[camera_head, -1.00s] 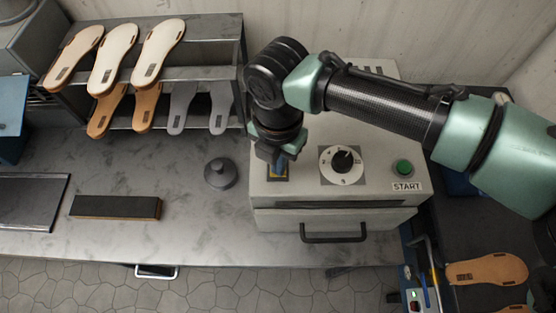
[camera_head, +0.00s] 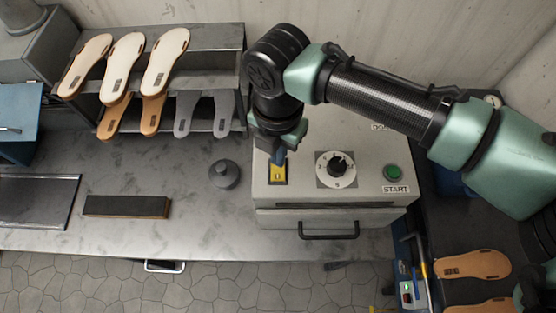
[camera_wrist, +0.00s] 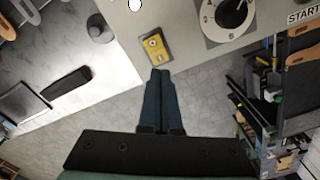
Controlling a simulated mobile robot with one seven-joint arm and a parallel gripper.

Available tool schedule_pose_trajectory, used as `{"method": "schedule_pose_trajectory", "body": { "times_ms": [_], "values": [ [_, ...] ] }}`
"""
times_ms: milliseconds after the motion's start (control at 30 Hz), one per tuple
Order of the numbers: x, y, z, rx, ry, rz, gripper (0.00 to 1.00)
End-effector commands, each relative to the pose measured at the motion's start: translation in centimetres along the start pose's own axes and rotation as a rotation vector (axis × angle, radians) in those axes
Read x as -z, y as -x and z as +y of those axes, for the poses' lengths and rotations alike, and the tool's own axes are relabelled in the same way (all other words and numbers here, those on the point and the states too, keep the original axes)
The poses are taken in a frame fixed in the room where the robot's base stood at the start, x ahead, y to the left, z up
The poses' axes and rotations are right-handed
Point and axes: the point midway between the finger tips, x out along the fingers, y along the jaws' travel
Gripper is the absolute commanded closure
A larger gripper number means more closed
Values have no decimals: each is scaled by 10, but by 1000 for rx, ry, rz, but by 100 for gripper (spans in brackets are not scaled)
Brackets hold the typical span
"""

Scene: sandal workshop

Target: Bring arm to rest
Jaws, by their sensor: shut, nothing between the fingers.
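My arm reaches in from the right in the head view, with its forearm across the upper right and its wrist bent down. My gripper (camera_head: 277,156) hangs over the left part of the grey machine (camera_head: 330,215), just behind a yellow switch plate (camera_head: 279,173). In the wrist view my gripper (camera_wrist: 159,75) shows two blue fingers pressed together with nothing between them. The yellow switch plate (camera_wrist: 155,47) lies just beyond the fingertips there. I cannot tell whether the fingertips touch the machine.
The machine has a dial (camera_head: 335,169), a green START button (camera_head: 393,173) and a front handle (camera_head: 328,230). A rack with several soles (camera_head: 228,60) stands at back left. A dark knob-like object (camera_head: 224,174) and a black block (camera_head: 126,206) rest on the bench (camera_head: 200,240).

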Motion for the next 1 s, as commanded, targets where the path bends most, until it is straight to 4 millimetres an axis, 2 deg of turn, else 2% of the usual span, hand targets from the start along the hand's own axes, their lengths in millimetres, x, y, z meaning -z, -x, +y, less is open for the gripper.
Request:
{"method": "schedule_pose_trajectory", "body": {
  "times_ms": [33,100,733,767,867,967,1000],
  "values": [
    [0,7,0,-1,0,0,100],
    [0,9,0,-1,0,0,100],
    [0,8,2,-5,1,-2,100],
    [2,9,11,-26,3,-9,100],
    [9,19,54,-140,2,-48,100],
    [22,46,116,-331,-18,-91,100],
    [29,61,142,-423,-33,-104,100]
  ]
}}
